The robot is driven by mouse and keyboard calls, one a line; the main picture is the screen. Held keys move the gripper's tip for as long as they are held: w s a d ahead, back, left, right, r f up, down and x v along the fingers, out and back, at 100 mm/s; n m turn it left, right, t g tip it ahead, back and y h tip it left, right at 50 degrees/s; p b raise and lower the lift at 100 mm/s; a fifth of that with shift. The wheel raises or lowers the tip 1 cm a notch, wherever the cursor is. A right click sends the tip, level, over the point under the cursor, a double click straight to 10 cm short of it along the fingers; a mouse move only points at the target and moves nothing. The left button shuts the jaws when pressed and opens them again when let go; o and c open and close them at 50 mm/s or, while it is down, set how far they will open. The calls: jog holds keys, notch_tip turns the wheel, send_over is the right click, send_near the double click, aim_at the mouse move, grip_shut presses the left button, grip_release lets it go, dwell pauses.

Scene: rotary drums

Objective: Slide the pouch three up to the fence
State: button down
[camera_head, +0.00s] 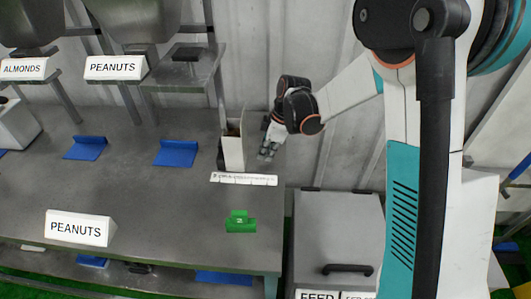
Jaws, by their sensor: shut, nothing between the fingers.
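My gripper (266,154) is shut and empty, at the table's right edge, just right of a white upright box-like piece (233,152). I cannot tell whether they touch. Something brownish shows at the top of that piece, mostly hidden. A low white strip with small print (244,179) lies in front of it; the print is too small to read. A green piece with a small pale label (241,223) sits nearer the table's front right. I cannot tell for sure which of these is pouch three or the fence.
The grey table (150,205) has a clear middle. Blue angled pieces (176,153) stand on it. PEANUTS signs (80,229) and an ALMONDS sign (29,68) show at left. A grey bin marked FEED (335,225) stands right of the table.

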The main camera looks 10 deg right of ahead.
jog(key=w+p+v, duration=0.1)
jog(key=p+v, duration=0.3)
jog(key=v, duration=0.6)
jog(key=s+d+r+m+t+h, duration=0.1)
jog(key=s+d+r+m+t, duration=0.1)
jog(key=s+r+m, duration=0.3)
jog(key=s+d+r+m+t+h, duration=0.1)
jog(key=s+d+r+m, duration=0.15)
jog(key=s+r, duration=0.4)
jog(key=s+d+m+t, duration=0.1)
jog(key=s+d+m, duration=0.1)
jog(key=s+m, duration=0.2)
jog(key=s+d+m+t+h, duration=0.1)
jog(key=s+d+m+t, duration=0.1)
jog(key=s, duration=0.8)
jog(key=shift+s+d+r+m+t, duration=0.35)
jog(key=shift+d+r+m, duration=0.15)
jog(key=shift+m, duration=0.65)
